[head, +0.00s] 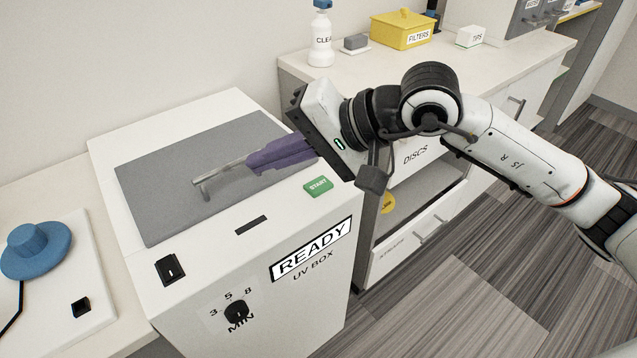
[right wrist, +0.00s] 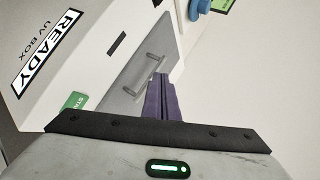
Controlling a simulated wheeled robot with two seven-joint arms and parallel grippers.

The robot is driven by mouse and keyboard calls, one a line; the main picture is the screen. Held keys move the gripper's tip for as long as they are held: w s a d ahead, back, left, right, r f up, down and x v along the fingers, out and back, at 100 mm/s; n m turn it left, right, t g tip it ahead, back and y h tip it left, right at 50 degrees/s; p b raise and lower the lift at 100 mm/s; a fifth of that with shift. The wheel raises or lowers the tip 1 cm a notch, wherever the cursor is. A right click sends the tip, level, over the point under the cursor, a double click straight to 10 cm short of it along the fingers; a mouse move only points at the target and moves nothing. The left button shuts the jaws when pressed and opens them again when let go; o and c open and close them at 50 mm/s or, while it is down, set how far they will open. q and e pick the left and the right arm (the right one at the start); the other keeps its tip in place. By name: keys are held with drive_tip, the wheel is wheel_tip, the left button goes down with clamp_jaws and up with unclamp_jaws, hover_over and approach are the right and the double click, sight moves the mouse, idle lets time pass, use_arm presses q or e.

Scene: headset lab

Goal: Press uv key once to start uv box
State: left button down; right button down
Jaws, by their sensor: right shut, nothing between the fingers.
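The white UV box (head: 230,245) stands at the left with a grey lid (head: 150,190) and a thin lid handle (head: 216,177). Its green START key (head: 318,186) is on the top near the right front edge, and its front display (head: 311,249) reads READY. My right gripper (head: 250,161) has purple fingers, shut and empty, over the lid beside the handle and behind and left of the key. I cannot tell whether they touch the handle. In the right wrist view the fingers (right wrist: 161,80) point toward the handle, and the key (right wrist: 73,102) is partly hidden by the gripper body. My left gripper is not in view.
A black switch (head: 170,269) and a MIN dial (head: 237,310) are on the box. A blue knob-like object (head: 36,249) sits on a white unit at left. The counter behind holds a bottle (head: 321,38) and a yellow FILTERS box (head: 402,29). Floor at right is clear.

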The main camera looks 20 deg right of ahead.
sight(323, 188)
drive_tip(key=w+d+n+t+h, duration=0.1)
drive_tip(key=w+d+h, duration=0.4)
drive_tip(key=d, duration=0.5)
drive_tip(key=shift+d+f+t+h, duration=0.15)
drive_tip(key=shift+d+t+h, duration=0.15)
drive_tip(key=shift+t, duration=0.1)
drive_tip(key=shift+s+a, duration=0.1)
wheel_tip(323, 188, down, 9)
drive_tip(key=b, duration=0.5)
drive_tip(key=shift+b, duration=0.35)
idle(0.7)
